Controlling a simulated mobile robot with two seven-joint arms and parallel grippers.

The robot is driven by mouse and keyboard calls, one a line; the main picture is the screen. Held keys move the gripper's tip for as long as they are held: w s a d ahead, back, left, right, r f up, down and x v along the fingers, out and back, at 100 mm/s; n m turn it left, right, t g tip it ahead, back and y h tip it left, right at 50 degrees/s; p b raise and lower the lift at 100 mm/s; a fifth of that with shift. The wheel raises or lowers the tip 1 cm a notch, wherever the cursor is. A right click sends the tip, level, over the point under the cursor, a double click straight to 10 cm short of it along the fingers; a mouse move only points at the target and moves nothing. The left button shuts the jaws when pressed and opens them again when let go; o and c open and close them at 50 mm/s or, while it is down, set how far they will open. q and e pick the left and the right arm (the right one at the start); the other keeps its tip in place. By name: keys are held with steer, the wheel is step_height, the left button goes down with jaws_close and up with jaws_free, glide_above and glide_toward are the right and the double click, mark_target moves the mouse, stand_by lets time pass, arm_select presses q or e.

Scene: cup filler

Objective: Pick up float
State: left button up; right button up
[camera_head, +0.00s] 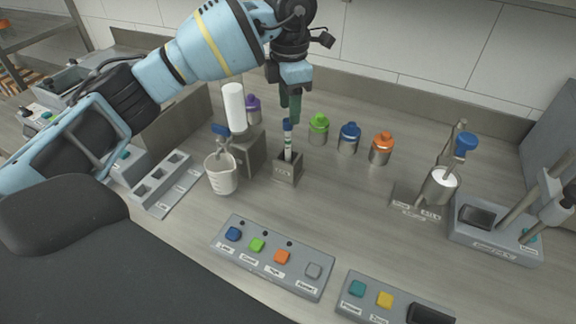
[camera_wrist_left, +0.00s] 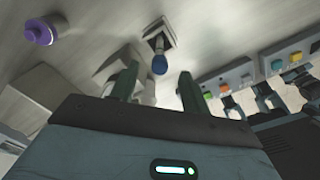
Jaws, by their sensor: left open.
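The float (camera_head: 287,142), a slim stick with a blue top and banded body, stands upright in a small grey square holder (camera_head: 287,172). In the left wrist view the blue top of the float (camera_wrist_left: 159,64) shows between the two green fingers. My left gripper (camera_head: 290,116) points down just above and behind the top of the float in the head view. It is open and empty, and its fingers (camera_wrist_left: 158,84) are apart in the wrist view. I cannot tell whether a finger touches the float. My right gripper is not in view.
A dispenser with a white cylinder (camera_head: 234,108) and a beaker (camera_head: 220,174) stand close left of the holder. Purple, green (camera_head: 318,128), blue (camera_head: 348,138) and orange (camera_head: 381,148) capped jars stand behind. A button panel (camera_head: 272,262) lies in front.

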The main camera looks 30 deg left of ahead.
arm_select(q)
glide_above(288, 149)
steer(key=shift+w+a+f, duration=0.1)
steer(key=shift+w+f, duration=0.05)
steer(key=shift+f, duration=1.15)
steer(key=shift+w+a+f, duration=0.1)
steer(key=shift+w+f, duration=0.05)
steer(key=shift+f, duration=1.1)
steer(key=shift+c, duration=0.4)
jaws_close()
